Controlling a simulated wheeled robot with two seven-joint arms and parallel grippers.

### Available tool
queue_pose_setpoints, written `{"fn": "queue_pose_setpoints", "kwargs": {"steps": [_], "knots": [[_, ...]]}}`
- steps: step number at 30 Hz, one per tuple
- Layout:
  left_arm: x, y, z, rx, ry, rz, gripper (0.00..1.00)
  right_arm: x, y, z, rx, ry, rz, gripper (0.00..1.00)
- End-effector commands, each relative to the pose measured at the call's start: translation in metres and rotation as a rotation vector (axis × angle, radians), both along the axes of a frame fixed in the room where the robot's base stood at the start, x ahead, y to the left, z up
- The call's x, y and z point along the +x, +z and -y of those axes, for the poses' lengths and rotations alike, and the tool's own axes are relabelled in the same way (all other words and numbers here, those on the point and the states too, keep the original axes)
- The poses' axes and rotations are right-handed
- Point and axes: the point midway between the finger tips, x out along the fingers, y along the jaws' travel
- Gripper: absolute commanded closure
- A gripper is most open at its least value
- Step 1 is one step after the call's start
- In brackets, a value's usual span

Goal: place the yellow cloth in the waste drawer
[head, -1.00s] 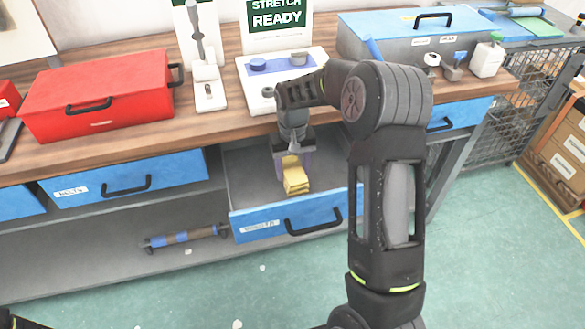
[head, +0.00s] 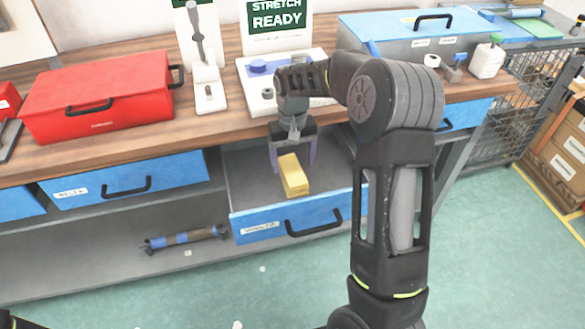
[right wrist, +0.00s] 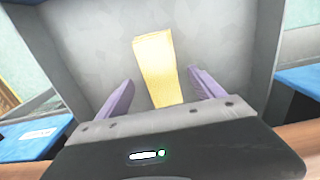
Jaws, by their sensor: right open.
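The yellow cloth (head: 293,175) is a folded block lying inside the open waste drawer (head: 262,229), a blue-fronted drawer with a black handle and a grey interior. It also shows in the right wrist view (right wrist: 157,68), on the grey drawer bottom (right wrist: 210,35). My right gripper (head: 292,167) is over the back part of the drawer. Its two purple fingers are spread, with a gap on each side of the cloth, and it is also seen in the right wrist view (right wrist: 160,92). My left gripper is not in view.
A closed blue drawer (head: 125,180) is to the left, and a red toolbox (head: 100,95) stands on the wooden bench (head: 225,120). A white board with blue parts (head: 250,85) sits behind my right arm. A rod (head: 180,238) lies on the lower shelf.

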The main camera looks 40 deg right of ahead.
Motion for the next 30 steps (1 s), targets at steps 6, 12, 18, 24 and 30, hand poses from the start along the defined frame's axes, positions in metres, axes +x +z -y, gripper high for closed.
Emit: {"fn": "queue_pose_setpoints", "kwargs": {"steps": [6, 12, 18, 24, 30], "knots": [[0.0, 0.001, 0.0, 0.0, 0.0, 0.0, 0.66, 0.001, 0.048, 0.0, 0.0, 0.0, 0.003, 0.23], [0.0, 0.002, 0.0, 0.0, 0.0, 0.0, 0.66, 0.001, 0.076, 0.0, -0.001, 0.001, 0.002, 0.23], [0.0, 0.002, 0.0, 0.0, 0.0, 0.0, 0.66, 0.0, 0.082, 0.0, 0.0, 0.001, -0.001, 0.23], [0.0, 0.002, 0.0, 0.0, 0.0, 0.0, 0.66, 0.0, 0.081, 0.0, 0.0, 0.001, -0.001, 0.23], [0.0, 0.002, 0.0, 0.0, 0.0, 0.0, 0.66, 0.0, 0.081, 0.0, 0.0, 0.001, -0.001, 0.23]]}}
